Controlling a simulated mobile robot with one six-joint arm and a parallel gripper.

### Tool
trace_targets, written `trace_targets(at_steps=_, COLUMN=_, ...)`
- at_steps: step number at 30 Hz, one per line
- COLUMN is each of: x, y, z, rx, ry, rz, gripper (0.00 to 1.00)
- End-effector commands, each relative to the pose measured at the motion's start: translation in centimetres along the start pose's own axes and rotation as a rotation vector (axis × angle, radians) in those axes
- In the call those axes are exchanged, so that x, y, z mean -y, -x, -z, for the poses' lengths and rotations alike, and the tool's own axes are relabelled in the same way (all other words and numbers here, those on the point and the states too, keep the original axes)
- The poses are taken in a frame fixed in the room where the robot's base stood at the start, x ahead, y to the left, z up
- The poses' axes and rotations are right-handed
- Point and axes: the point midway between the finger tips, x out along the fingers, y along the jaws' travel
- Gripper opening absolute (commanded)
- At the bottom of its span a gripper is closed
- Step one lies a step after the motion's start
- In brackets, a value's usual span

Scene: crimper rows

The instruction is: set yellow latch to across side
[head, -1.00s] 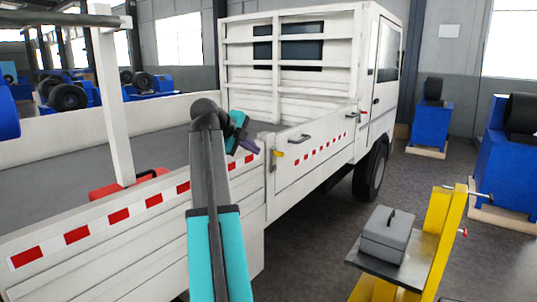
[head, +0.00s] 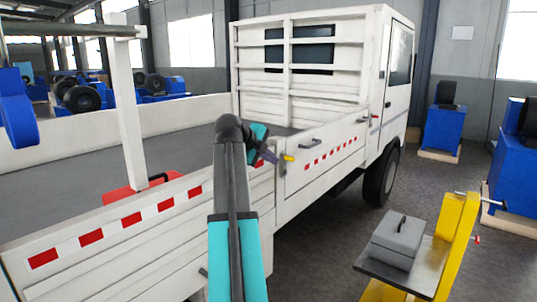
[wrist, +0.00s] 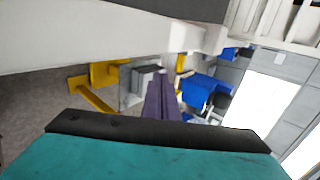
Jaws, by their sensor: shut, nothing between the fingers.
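The yellow latch (head: 289,158) is a small handle at the near end of the truck's side panel, by the post between two panels. It appears to lie roughly level, pointing right. My gripper (head: 273,158) has dark purple fingers and is just left of the latch in the head view. Whether it touches the latch I cannot tell. In the wrist view the fingers (wrist: 160,98) are together and empty. A small yellow piece (wrist: 180,63) shows just past their tips; it may be the latch.
The white side panel (head: 335,160) has a dark handle (head: 310,140) and a red-tipped latch (head: 372,116) at its far end. A red case (head: 135,188) lies on the truck bed. A yellow stand (head: 455,240) with a grey box (head: 398,240) is at the right.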

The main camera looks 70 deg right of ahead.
Motion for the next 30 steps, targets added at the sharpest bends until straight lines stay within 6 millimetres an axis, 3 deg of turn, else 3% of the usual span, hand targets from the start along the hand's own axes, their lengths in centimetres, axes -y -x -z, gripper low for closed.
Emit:
trace_targets(at_steps=12, x=0.2, y=-5.2, z=0.1, rx=-0.002, ry=-0.001, rz=-0.001, gripper=0.00)
trace_targets(at_steps=15, x=1.6, y=-6.0, z=0.0, rx=-0.001, ry=-0.001, rz=0.000, gripper=0.00)
trace_targets(at_steps=21, x=2.8, y=-7.3, z=0.1, rx=-0.001, ry=-0.001, rz=0.000, gripper=0.00)
trace_targets(at_steps=30, x=3.0, y=-7.8, z=0.1, rx=0.000, ry=-0.001, rz=0.001, gripper=0.00)
